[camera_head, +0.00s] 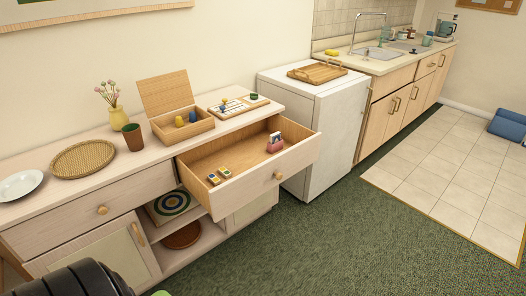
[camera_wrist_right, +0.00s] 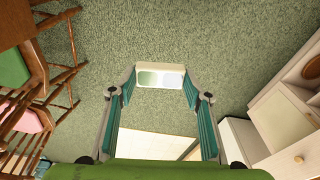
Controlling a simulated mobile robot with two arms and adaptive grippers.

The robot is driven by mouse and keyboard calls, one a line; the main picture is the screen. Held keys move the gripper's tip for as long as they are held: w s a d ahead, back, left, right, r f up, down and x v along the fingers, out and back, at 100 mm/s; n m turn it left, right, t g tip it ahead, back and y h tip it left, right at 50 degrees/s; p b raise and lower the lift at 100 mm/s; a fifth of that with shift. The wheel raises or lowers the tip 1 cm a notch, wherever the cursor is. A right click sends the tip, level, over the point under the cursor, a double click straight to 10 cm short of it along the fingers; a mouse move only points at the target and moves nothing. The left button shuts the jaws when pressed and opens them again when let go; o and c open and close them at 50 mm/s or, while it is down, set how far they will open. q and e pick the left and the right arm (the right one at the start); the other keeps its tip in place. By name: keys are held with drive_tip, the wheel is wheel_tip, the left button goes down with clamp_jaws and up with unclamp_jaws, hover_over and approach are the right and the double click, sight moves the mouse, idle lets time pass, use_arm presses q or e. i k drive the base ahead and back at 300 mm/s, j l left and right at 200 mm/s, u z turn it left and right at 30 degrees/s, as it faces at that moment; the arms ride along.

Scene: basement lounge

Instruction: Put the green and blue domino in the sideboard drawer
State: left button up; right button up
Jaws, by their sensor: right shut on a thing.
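In the right wrist view, the green and blue domino (camera_wrist_right: 161,77) is a pale block with one green half and one blue half. My right gripper (camera_wrist_right: 160,90) is shut on it, with a teal finger pad at each end. Green carpet shows behind it. The sideboard drawer (camera_head: 286,171) is pulled open in the head view. Inside lie small dominoes (camera_head: 215,179) with yellow and blue marks near the front left, and a pink holder (camera_head: 275,145) with white pieces at the right. Neither gripper shows in the head view.
On the sideboard top (camera_head: 60,204) stand a plate (camera_head: 20,185), woven tray (camera_head: 83,158), vase (camera_head: 118,117), brown cup (camera_head: 133,138), open wooden box (camera_head: 184,127) and game board (camera_head: 232,107). A white cabinet (camera_head: 320,125) stands to the right. Wooden chairs (camera_wrist_right: 42,80) show in the wrist view.

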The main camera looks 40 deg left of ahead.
sight(248, 155)
drive_tip(key=i+u, duration=0.45)
drive_tip(key=i+l+u, duration=0.15)
drive_tip(key=i+u, duration=0.25)
drive_tip(key=i+l+u, duration=0.25)
drive_tip(key=i+u, duration=0.2)
drive_tip(key=i+l+u, duration=0.15)
drive_tip(key=i+u, duration=0.25)
drive_tip(key=i+l+u, duration=0.2)
drive_tip(key=u, duration=0.15)
